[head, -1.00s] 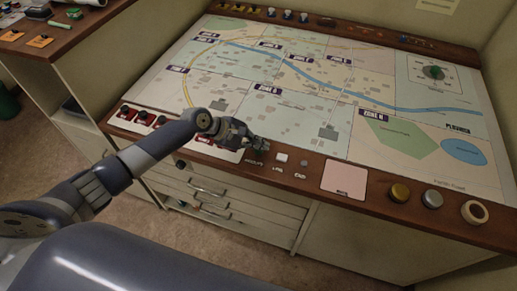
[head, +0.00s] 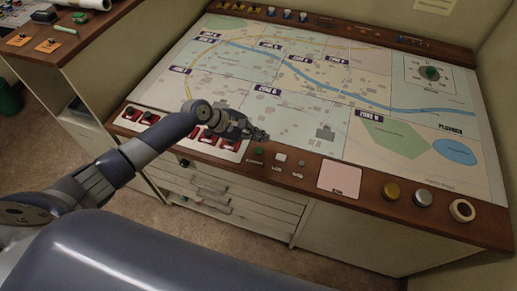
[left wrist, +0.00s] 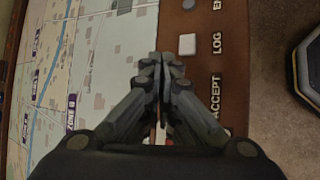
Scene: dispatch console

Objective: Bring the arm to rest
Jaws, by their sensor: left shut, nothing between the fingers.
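My left arm comes in from the left in the head view. Its gripper (head: 262,136) is over the front edge of the map console (head: 300,218), beside a green button (head: 259,151). In the left wrist view the gripper (left wrist: 162,58) has its fingers together, with nothing between them. It points toward a white square button (left wrist: 187,44) by the word LOG, with ACCEPT lettered beside the fingers. The white button also shows in the head view (head: 281,157). Whether the gripper touches the console I cannot tell. My right gripper is not in view.
A side desk (head: 75,45) with cards stands at the left. The map's middle is clear.

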